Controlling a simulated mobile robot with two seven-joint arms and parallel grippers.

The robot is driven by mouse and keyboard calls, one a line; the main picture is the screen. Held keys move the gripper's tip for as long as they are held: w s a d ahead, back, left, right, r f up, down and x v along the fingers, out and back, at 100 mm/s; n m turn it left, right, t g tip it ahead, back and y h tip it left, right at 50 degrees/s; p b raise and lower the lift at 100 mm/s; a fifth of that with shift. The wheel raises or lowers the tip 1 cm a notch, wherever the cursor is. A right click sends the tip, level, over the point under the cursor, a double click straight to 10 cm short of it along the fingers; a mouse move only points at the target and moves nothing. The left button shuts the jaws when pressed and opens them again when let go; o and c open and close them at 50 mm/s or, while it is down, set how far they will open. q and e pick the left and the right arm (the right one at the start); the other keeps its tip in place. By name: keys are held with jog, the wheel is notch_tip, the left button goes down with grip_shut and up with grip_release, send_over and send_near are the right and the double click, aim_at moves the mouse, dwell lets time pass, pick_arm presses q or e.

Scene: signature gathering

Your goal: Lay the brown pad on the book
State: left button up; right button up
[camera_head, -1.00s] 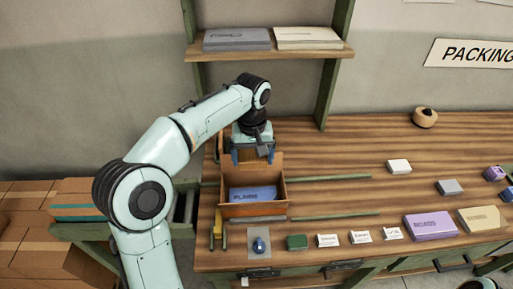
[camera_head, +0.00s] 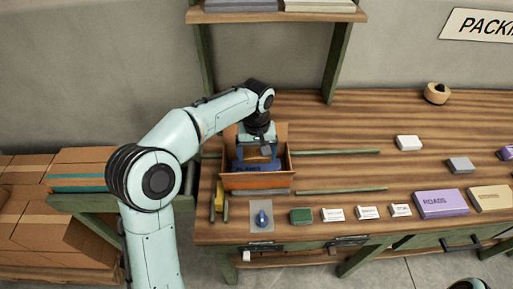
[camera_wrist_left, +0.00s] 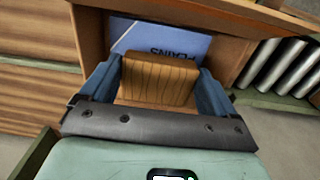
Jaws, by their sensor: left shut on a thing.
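My left gripper (camera_head: 257,160) reaches down into an open brown box (camera_head: 257,182) on the bench. It is shut on the brown pad (camera_wrist_left: 158,80), a ribbed block held between the two blue fingers in the left wrist view. The blue book (camera_wrist_left: 135,38), marked PLAINS, lies flat in the box. The pad is over the book and covers part of it. I cannot tell whether the pad touches the book. In the head view the gripper largely hides the pad.
A purple book (camera_head: 441,204) and a beige book (camera_head: 492,197) lie at the right. A green block (camera_head: 301,216), several white cards and a blue object on a grey sheet (camera_head: 262,217) line the front edge. Green rails (camera_head: 337,152) run right of the box. The bench middle is mostly clear.

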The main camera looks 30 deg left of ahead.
pick_arm(q)
jog(key=shift+f+b, duration=1.2)
jog(key=shift+f, duration=1.7)
pick_arm(e)
jog(key=shift+s+f, duration=0.45)
jog(key=shift+f, duration=0.4)
jog(key=shift+s+f, duration=0.45)
jog(key=shift+f, duration=0.35)
pick_arm(q)
jog(key=shift+f+b, duration=0.3)
jog(key=shift+f, duration=0.35)
pick_arm(e)
jog(key=shift+s+f, duration=0.15)
jog(key=shift+f, duration=0.2)
pick_arm(q)
jog(key=o, duration=0.7)
jog(key=shift+o, duration=0.3)
